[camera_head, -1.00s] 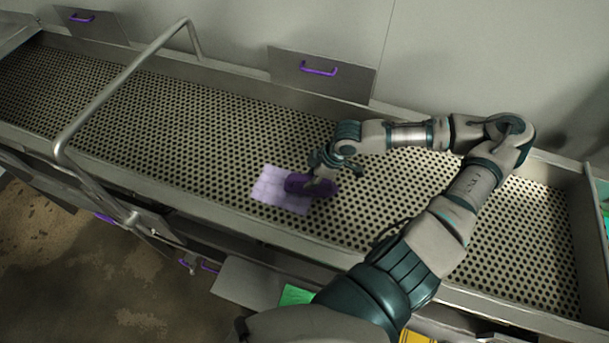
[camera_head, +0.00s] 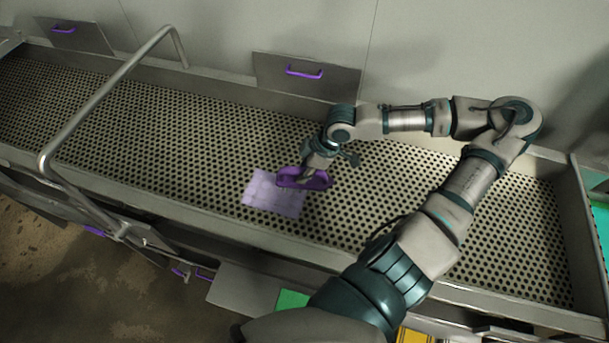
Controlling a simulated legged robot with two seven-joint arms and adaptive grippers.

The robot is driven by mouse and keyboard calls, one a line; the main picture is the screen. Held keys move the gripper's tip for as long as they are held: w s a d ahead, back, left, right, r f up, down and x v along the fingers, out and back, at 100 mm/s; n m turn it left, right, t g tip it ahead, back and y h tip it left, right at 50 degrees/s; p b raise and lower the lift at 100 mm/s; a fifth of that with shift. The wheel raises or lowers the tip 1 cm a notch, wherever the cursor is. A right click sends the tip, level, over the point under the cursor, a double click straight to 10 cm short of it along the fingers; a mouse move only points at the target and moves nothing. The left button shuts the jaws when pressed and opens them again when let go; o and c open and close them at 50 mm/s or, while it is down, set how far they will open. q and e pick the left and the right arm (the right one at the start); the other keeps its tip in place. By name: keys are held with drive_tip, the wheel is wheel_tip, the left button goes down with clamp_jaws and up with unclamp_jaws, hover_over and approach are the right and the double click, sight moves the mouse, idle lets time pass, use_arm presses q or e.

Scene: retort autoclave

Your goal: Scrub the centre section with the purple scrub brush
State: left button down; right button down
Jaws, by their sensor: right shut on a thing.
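The purple scrub brush (camera_head: 290,180) is in my right gripper (camera_head: 318,167), which is shut on it. The brush is over the far right part of a pale lilac patch (camera_head: 268,196) on the perforated metal bed (camera_head: 200,140). I cannot tell whether the bristles touch the surface. The patch lies in the middle of the bed near its front edge, and the brush hides part of its far edge. My left gripper is not in view.
A bent metal rail (camera_head: 105,95) rises over the bed at the left. Panels with purple handles (camera_head: 304,72) stand along the back wall. A raised rim edges the bed. A green item (camera_head: 292,299) and a yellow item (camera_head: 412,335) are below the front edge.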

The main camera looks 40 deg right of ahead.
drive_tip(key=shift+r, duration=0.25)
drive_tip(key=shift+r, duration=1.4)
